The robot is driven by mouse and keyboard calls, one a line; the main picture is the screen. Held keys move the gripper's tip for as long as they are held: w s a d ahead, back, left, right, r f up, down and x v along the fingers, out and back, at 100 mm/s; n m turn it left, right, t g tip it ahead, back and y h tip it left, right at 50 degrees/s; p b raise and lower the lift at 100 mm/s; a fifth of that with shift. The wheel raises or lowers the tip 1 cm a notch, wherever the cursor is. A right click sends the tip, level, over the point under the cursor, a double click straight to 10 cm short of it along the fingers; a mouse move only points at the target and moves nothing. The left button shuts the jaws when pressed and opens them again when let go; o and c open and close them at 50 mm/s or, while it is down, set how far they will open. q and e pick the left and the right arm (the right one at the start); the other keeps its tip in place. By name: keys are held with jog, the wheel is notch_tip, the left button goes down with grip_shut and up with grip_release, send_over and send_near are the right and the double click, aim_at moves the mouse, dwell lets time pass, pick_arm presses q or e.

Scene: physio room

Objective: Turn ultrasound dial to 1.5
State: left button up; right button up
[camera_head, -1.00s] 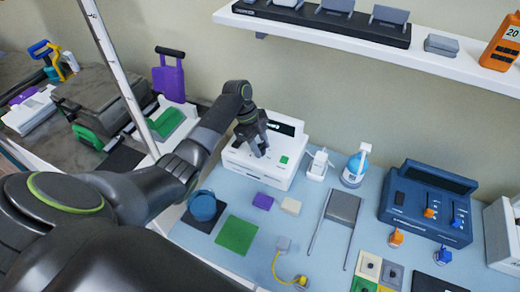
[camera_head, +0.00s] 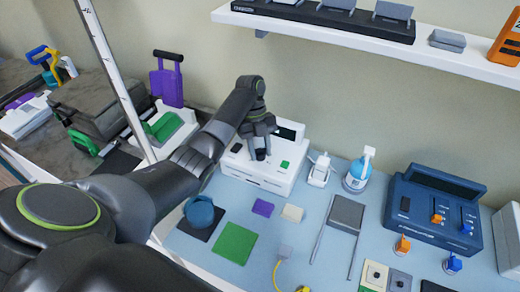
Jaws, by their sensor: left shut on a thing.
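The white ultrasound unit (camera_head: 277,177) stands at the back of the blue table, with a dark screen and a green button (camera_head: 285,164) on its top. My left gripper (camera_head: 258,153) points down onto the top of the unit, left of the green button. It is shut on the dial, which its fingers hide almost wholly, so I cannot read the setting. My right gripper is not in view.
A white holder (camera_head: 320,171) and a spray bottle (camera_head: 358,170) stand just right of the unit. A blue device with orange and blue sliders (camera_head: 432,208) is further right. A shelf (camera_head: 330,30) hangs above. Purple and cream blocks lie in front.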

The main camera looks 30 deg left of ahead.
pick_arm(q)
jog(key=shift+s+f, duration=0.1)
dwell(0.3)
jog(key=o, duration=1)
jog(key=p+v, duration=0.6)
jog(key=v, duration=0.6)
jog(key=shift+d+p, duration=0.1)
jog(key=shift+p, duration=0.3)
